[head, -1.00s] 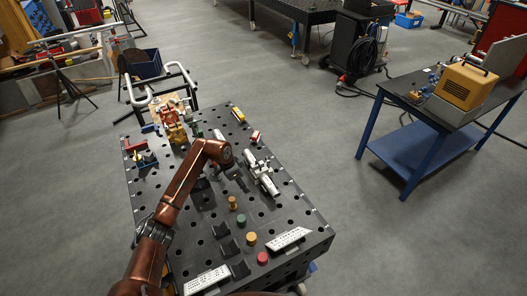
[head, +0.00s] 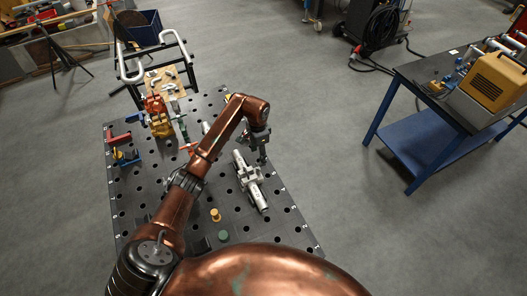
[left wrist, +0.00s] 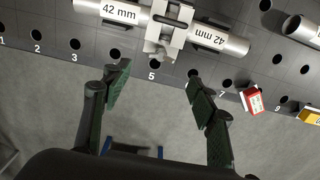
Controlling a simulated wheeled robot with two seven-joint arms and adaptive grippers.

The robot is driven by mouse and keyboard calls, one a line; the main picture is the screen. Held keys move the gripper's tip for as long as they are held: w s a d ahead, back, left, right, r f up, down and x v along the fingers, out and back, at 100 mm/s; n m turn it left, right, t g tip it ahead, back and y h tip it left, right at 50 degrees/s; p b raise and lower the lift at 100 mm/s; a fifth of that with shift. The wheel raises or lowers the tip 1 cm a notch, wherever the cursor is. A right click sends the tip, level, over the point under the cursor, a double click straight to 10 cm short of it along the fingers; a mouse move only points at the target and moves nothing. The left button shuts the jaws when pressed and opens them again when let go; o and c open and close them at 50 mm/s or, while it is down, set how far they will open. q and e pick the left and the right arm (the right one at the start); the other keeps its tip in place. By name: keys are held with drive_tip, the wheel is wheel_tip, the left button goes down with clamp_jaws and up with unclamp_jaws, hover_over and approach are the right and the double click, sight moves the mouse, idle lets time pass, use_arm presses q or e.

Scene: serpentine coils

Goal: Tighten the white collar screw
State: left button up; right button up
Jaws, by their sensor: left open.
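A pale collar clamp (head: 249,177) sits around the middle of a silver tube (head: 261,200) on the dark perforated table (head: 290,222). In the left wrist view the collar (left wrist: 168,30) is light grey, with tube marked "42 mm" (left wrist: 112,11) on both sides. My left gripper (head: 260,157) is near the collar, toward the table's right edge. In the wrist view my left gripper's fingers (left wrist: 157,84) are wide apart with nothing between them, short of the collar. My right gripper is not in view.
A red block (left wrist: 252,99) and a yellow block (left wrist: 311,116) lie along the table edge. Yellow (head: 215,215) and green (head: 223,235) knobs stand nearer me. Red and yellow clamps (head: 158,118) stand at the far left.

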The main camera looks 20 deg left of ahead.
sight(257, 166)
use_arm(q)
drive_tip(key=shift+w+f, duration=0.2)
drive_tip(key=shift+w, duration=0.05)
drive_tip(key=s+f, duration=0.1)
drive_tip(key=s+f+p, duration=0.1)
drive_tip(key=shift+a+f, duration=0.15)
drive_tip(key=shift+f, duration=0.2)
drive_tip(key=f, duration=0.1)
drive_tip(key=w+f, duration=0.1)
drive_tip(key=f, duration=0.1)
drive_tip(key=shift+f+p, duration=0.35)
drive_tip(key=shift+f, duration=0.2)
drive_tip(key=shift+w+f, duration=0.1)
drive_tip(key=shift+w, duration=0.05)
drive_tip(key=shift+c, duration=1.4)
drive_tip(key=c, duration=0.8)
drive_tip(key=shift+a, duration=0.15)
drive_tip(key=shift+c, duration=0.6)
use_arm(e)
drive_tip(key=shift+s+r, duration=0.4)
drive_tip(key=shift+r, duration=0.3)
